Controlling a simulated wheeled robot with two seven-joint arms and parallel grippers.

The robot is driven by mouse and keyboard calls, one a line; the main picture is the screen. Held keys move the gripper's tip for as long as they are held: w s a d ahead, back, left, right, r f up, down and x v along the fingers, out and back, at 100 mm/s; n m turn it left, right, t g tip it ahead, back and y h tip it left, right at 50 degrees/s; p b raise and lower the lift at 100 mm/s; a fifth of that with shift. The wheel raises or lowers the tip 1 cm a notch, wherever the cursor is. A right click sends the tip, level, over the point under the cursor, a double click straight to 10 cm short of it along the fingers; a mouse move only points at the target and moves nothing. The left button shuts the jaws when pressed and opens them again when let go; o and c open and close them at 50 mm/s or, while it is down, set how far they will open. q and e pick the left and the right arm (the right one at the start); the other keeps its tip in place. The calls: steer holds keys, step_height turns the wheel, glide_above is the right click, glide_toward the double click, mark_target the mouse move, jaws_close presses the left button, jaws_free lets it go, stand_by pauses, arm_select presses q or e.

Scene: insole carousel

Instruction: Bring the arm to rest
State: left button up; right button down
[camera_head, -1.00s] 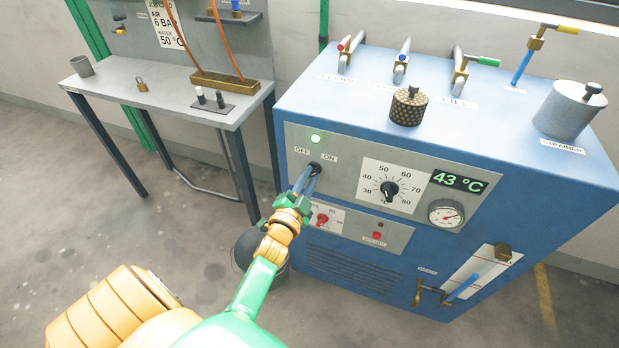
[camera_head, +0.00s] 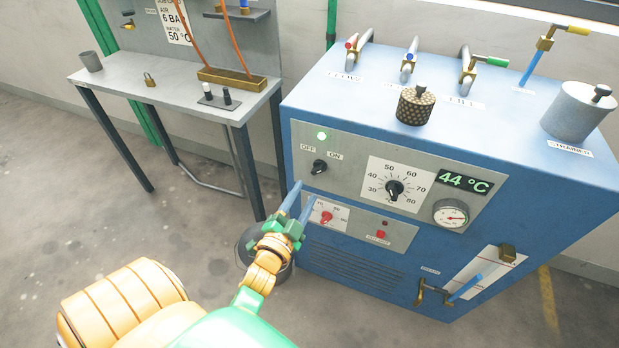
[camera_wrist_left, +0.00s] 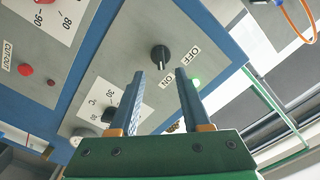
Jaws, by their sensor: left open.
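My left gripper (camera_head: 299,201) is open and empty, in front of the blue machine (camera_head: 330,110) and a little below its black OFF/ON knob (camera_head: 319,167). Its two blue fingers stand apart and also show in the left wrist view (camera_wrist_left: 170,82). The knob also shows there (camera_wrist_left: 160,56), beyond the fingertips and apart from them. A green lamp (camera_head: 322,136) is lit above the knob. The display (camera_head: 463,181) reads 44 °C. My right gripper is in neither view.
A temperature dial (camera_head: 394,189), a gauge (camera_head: 451,214) and a lower panel with a red knob (camera_head: 327,217) are on the machine front. A dark bucket (camera_head: 275,268) stands on the floor behind my gripper. A grey table (camera_head: 120,78) stands at the left, with open floor before it.

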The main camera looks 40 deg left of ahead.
arm_select(q)
steer(key=shift+f, duration=0.1)
stand_by(0.3)
steer(key=s+d+f+n+g+h+p, duration=0.1)
steer(key=s+d+f+g, duration=0.2)
steer(key=f, duration=0.4)
steer(key=s+d+f+n+g+h+p, duration=0.1)
steer(key=s+d+f+g+h, duration=0.1)
steer(key=s+f, duration=0.35)
steer(key=s+d+f+g+h+p, duration=0.1)
steer(key=d+f+g, duration=0.2)
steer(key=f, duration=0.6)
steer(key=s+f+n+g, duration=0.1)
steer(key=s+f+g, duration=0.3)
steer(key=s, duration=0.7)
steer(key=s+f+n+g, duration=0.1)
steer(key=s+f+g, duration=0.3)
steer(key=s, duration=0.7)
steer(key=shift+s+d+f+p, duration=0.15)
steer(key=shift+d+f+p, duration=0.25)
steer(key=shift+f, duration=0.4)
steer(key=shift+a, duration=0.1)
